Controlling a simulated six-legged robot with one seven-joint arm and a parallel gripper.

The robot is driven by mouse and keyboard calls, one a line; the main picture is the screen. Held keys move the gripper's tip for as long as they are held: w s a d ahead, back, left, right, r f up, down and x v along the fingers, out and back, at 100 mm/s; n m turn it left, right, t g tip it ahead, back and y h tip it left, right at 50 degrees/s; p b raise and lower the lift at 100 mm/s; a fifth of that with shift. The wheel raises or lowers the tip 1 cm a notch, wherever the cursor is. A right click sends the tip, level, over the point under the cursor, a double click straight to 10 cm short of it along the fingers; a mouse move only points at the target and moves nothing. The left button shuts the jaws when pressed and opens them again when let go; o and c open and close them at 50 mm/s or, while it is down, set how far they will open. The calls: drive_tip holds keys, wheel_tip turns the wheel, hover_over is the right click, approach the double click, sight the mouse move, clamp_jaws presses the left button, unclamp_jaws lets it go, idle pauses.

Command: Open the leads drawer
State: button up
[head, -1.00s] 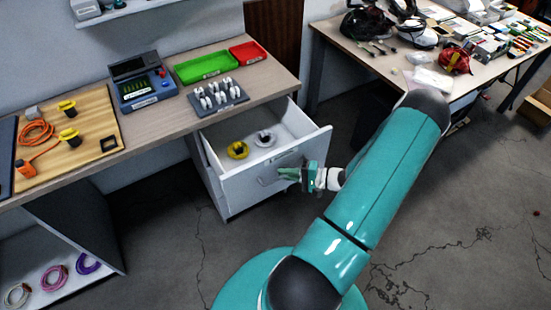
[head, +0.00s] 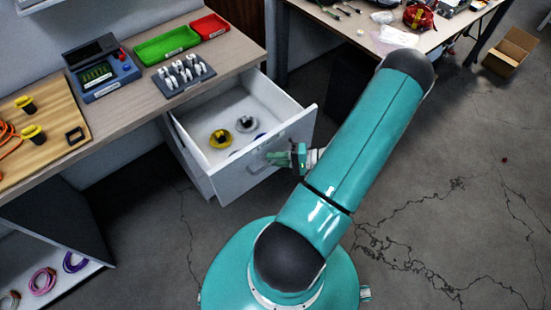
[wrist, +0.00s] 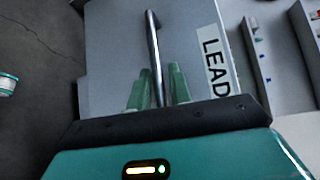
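The leads drawer (head: 232,180) is pulled out from under the bench, its inside in view from above. A yellow reel (head: 220,138), a grey reel (head: 246,123) and part of a blue one lie inside it. Its front bears a label (wrist: 214,62) that reads "LEAD" as far as it shows in the wrist view. My gripper (head: 280,157) is at the bar handle (wrist: 153,38) on that front.
On the bench stand a blue meter (head: 100,75), a green tray (head: 166,45), a red tray (head: 209,27) and a grey rack (head: 183,76). A second table (head: 350,28) stands at the back right. A cardboard box (head: 508,52) is on the floor.

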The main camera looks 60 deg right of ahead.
drive_tip(key=v, duration=1.4)
drive_tip(key=shift+w, duration=0.1)
drive_tip(key=w+a+r+n+g+h, duration=0.1)
drive_tip(key=w+a+r+n+g, duration=0.3)
drive_tip(key=w+a+r+g, duration=0.5)
drive_tip(key=w+a+r+n+g, duration=0.45)
drive_tip(key=w+r, duration=0.35)
drive_tip(key=r, duration=0.3)
drive_tip(key=a+r+n+t+h, duration=0.2)
drive_tip(key=a+r, duration=0.5)
drive_tip(key=a, duration=0.4)
drive_tip(key=s+a+r+n+t+h, duration=0.1)
drive_tip(key=a+r+n+t+h, duration=0.1)
drive_tip(key=a+r+h, duration=0.3)
drive_tip(key=a+r+n, duration=0.1)
drive_tip(key=a+r, duration=0.2)
drive_tip(key=a, duration=0.3)
drive_tip(key=shift+r+t, duration=0.3)
drive_tip(key=shift+t, duration=0.05)
